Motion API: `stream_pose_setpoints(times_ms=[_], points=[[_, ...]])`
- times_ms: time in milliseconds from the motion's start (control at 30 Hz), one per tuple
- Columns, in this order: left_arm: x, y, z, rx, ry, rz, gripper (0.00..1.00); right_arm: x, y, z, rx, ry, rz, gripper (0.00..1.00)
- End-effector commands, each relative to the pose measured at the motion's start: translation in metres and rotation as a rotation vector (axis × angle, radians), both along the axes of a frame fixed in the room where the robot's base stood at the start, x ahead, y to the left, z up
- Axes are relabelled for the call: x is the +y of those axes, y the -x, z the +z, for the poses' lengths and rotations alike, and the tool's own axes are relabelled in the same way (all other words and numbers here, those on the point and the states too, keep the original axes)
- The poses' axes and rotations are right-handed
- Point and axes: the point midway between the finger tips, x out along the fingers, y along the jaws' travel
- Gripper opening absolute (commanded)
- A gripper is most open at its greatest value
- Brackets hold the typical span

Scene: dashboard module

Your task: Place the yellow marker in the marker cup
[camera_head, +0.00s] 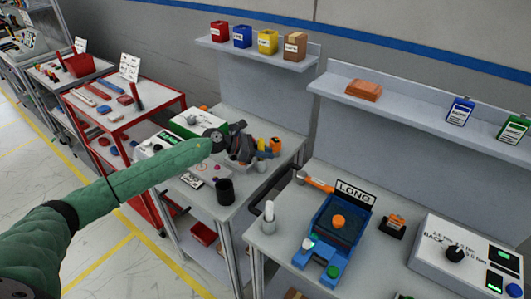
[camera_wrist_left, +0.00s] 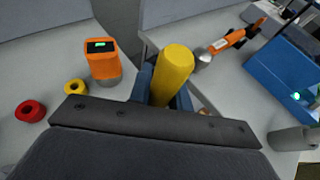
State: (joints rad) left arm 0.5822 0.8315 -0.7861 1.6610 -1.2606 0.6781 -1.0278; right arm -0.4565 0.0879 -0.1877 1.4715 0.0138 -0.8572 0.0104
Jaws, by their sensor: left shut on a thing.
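My left gripper (camera_head: 258,150) is over the back right of the middle table, its jaws partly hidden behind the dark wrist. In the left wrist view, the left gripper (camera_wrist_left: 169,92) is shut on the yellow marker (camera_wrist_left: 172,75), a thick yellow cylinder pointing up between the fingers. A bit of yellow, probably the marker, shows beside the gripper in the head view (camera_head: 264,145). A black cup (camera_head: 225,191) stands at the table's front edge, apart from the gripper; I cannot tell for sure whether it is the marker cup. My right gripper is not in view.
An orange device (camera_head: 275,145) stands close to the gripper; it also shows in the left wrist view (camera_wrist_left: 102,62), near a yellow ring (camera_wrist_left: 75,87) and a red ring (camera_wrist_left: 30,111). A blue fixture (camera_head: 335,235) and a white holder (camera_head: 268,220) are on the right table. A shelf (camera_head: 250,52) hangs behind.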

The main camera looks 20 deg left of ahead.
Motion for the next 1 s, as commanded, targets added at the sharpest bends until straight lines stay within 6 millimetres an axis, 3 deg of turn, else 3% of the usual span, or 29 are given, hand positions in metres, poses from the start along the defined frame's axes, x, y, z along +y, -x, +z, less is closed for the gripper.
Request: stream_pose_setpoints(times_ms=[233,833,867,933,1000], points=[[0.001,0.0,-0.012,-0.001,-0.001,0.001,0.0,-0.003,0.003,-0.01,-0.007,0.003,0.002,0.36],[0.0,0.0,-0.015,-0.001,-0.001,0.001,0.0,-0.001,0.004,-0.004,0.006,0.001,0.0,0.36],[0.0,0.0,-0.015,-0.001,-0.001,0.001,0.23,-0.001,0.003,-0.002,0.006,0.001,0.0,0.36],[0.0,0.0,-0.015,-0.001,-0.001,0.001,0.37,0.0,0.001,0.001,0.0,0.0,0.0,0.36],[0.0,0.0,-0.015,-0.001,-0.001,0.001,0.41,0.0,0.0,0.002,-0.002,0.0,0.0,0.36]])
